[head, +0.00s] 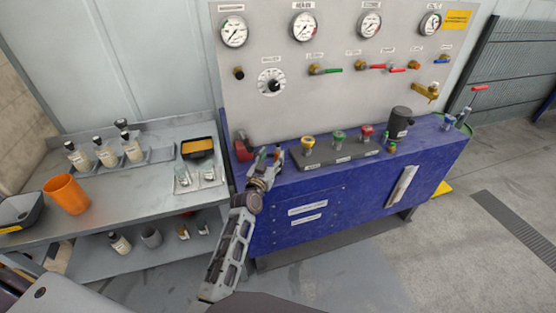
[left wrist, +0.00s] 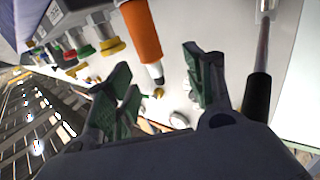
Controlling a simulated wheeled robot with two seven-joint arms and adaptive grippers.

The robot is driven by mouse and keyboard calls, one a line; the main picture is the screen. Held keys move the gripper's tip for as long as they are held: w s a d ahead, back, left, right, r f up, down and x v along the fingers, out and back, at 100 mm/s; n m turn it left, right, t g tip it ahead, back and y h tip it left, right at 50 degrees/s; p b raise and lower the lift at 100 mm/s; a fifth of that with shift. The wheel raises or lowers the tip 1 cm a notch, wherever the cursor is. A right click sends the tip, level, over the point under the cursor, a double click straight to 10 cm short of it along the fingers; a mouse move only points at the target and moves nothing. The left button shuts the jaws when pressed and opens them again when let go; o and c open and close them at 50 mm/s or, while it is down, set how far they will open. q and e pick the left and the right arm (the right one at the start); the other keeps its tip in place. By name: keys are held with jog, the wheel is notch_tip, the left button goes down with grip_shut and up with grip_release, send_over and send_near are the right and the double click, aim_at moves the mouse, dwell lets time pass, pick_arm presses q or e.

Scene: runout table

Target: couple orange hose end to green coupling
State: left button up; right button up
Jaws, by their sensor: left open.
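My left gripper (head: 268,158) is at the left end of the blue bench top, left of the couplings. In the left wrist view its green-padded fingers (left wrist: 160,88) are apart. The orange hose end (left wrist: 142,30), with a metal tip, shows beyond and between the fingers; no grip on it is visible. In the head view the gripper mostly hides it. The green coupling (head: 338,137) stands between the yellow coupling (head: 308,143) and the red coupling (head: 367,131) on a dark strip. The green coupling also shows in the left wrist view (left wrist: 87,51). My right gripper is not in view.
A gauge panel (head: 340,100) with valves rises behind the blue bench (head: 345,195). A red object (head: 243,149) sits left of the gripper. A dark cylinder (head: 400,122) stands right of the couplings. The grey table (head: 110,200) at left holds bottles and an orange cup (head: 66,194).

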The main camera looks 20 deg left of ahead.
aim_at(277, 151)
pick_arm(q)
jog(key=shift+w, duration=0.15)
jog(key=shift+w+d, duration=0.2)
jog(key=shift+w, duration=0.4)
jog(key=shift+w+d, duration=0.2)
jog(key=shift+w, duration=0.4)
jog(key=shift+w+f+p, duration=0.1)
jog(key=shift+w+p, duration=0.2)
jog(key=shift+w, duration=0.9)
grip_shut()
